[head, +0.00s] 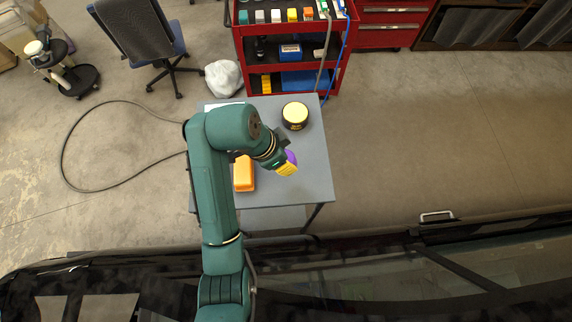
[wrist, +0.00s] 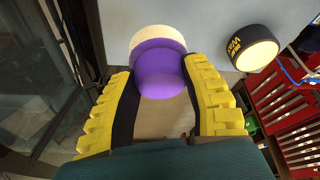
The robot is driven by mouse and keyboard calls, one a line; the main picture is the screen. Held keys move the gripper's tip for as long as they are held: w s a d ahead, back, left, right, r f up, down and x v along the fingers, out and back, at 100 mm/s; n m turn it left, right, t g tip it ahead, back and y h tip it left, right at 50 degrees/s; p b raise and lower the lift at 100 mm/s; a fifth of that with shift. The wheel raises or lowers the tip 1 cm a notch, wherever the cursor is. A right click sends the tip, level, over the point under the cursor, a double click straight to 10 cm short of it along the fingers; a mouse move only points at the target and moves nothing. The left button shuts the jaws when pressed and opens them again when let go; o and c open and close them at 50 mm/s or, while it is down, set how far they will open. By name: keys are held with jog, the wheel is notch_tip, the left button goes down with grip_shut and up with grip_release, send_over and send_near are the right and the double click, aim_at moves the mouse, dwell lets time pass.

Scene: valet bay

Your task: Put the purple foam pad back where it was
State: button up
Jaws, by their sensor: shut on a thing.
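The purple foam pad shows in the wrist view (wrist: 158,70) between the yellow ribbed fingers of my gripper (wrist: 160,88), with a cream round face on its far side. My gripper is shut on it. In the head view only a small purple part of the pad (head: 291,156) shows beside the yellow fingers of my gripper (head: 287,169), above the right part of the grey table (head: 312,180). I cannot tell how high the pad is above the table.
A black round tin with a yellow top (head: 295,116) stands on the table behind my gripper. An orange block (head: 244,174) is to the left, close to my arm. A red tool cart (head: 240,60) stands behind the table; a dark car (head: 420,270) is in front.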

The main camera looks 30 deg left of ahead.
notch_tip(320, 180, down, 10)
jog(key=shift+r+p, duration=0.15)
jog(key=shift+p, duration=0.35)
jog(key=shift+s, duration=0.1)
jog(key=o, duration=1.1)
jog(key=p+v, duration=0.2)
jog(key=v, duration=1)
jog(key=shift+p, duration=0.3)
